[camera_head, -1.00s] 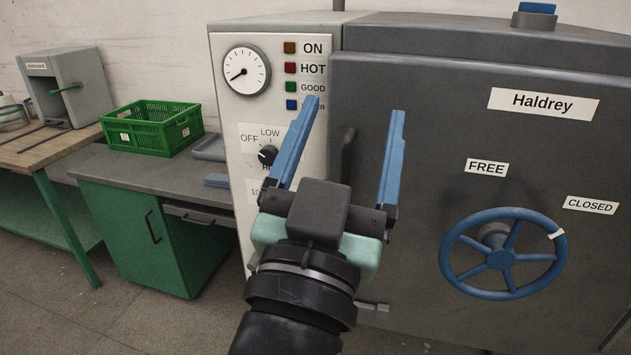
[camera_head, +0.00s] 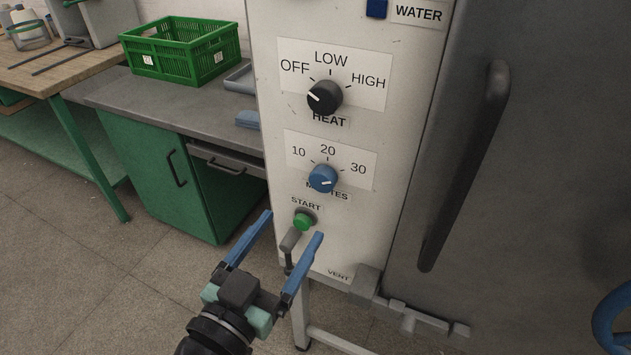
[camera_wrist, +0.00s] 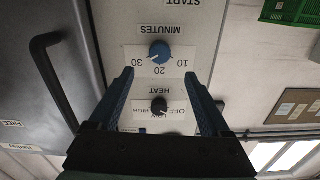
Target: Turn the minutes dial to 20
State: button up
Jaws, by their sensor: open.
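The minutes dial (camera_head: 322,178) is a blue round knob on the white control panel (camera_head: 385,215), under the labels 10, 20 and 30. Its white mark points right, toward the 30 side. In the wrist view the dial (camera_wrist: 159,51) appears upside down, beyond and between my fingertips. My gripper (camera_head: 294,224) is open and empty, low in front of the panel, below the dial in the head view. Its blue fingers (camera_wrist: 158,66) are apart and not touching the dial.
The black heat dial (camera_head: 325,97) sits above, its mark toward OFF. A green START button (camera_head: 304,221) and a lever (camera_head: 290,239) are just below the minutes dial. A dark door handle (camera_head: 465,165) stands to the right. A green crate (camera_head: 180,50) is on the bench.

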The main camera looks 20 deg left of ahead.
aim_at(321, 184)
jog(key=w+p, duration=0.1)
jog(key=w, duration=0.9)
jog(key=shift+d+p, duration=0.15)
jog(key=shift+p, duration=0.25)
jog(key=shift+c, duration=0.2)
grip_shut()
jog(key=n, duration=0.6)
jog(key=n+p, duration=0.1)
jog(key=n, duration=0.4)
jog(key=shift+n+p, duration=0.3)
jog(key=shift+p, duration=0.1)
